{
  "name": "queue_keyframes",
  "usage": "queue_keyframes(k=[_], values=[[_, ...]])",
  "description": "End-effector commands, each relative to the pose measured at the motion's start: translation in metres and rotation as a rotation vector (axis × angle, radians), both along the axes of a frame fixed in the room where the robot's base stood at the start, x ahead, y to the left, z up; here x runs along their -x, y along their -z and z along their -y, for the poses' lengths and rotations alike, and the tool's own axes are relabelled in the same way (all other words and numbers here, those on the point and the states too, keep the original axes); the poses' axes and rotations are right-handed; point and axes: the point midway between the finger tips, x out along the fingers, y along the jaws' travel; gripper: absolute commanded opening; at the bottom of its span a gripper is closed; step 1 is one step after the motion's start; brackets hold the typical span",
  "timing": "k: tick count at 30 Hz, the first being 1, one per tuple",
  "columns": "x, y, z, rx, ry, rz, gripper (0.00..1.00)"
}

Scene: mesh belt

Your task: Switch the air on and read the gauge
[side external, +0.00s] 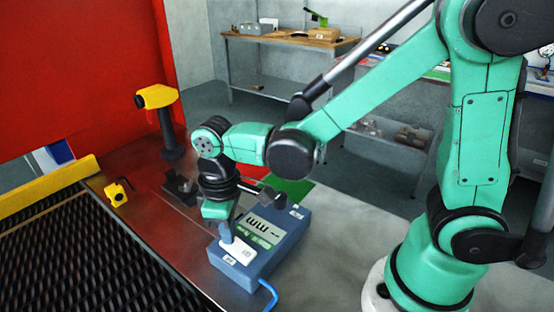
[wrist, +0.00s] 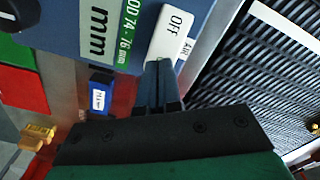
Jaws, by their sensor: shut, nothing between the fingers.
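The air gauge is a blue box (side external: 285,243) on the table beside the belt. Its top has a white readout with large black "mm" (wrist: 97,32); the full reading cannot be made out. A green strip (wrist: 128,30) reads "OD 74 - 76 mm". The white air switch (side external: 239,250) sits at the box's near end; in the wrist view the switch (wrist: 170,36) reads "OFF", with "AIR" printed beside it. My gripper (side external: 227,238) is shut and empty, pointing down at the switch. In the wrist view its fingertips (wrist: 159,66) are at the switch's edge; contact cannot be told.
A mesh belt (side external: 60,245) with a yellow rail (side external: 45,190) lies left. A yellow-headed black stand (side external: 168,135) and a small yellow block (side external: 117,192) stand behind. A blue hose (side external: 269,293) leaves the box. Bare table lies to the box's right.

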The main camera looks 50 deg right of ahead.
Motion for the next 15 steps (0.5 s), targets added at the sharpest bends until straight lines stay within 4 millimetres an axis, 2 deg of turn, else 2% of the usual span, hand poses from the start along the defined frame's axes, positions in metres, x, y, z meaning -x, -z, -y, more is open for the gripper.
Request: queue_keyframes(k=[10, 15], values=[[0.0003, 0.0053, 0.0001, 0.0, 0.0, 0.0, 0.0], [0.0001, 0.0006, 0.0, 0.0, 0.0, 0.0, 0.0]])
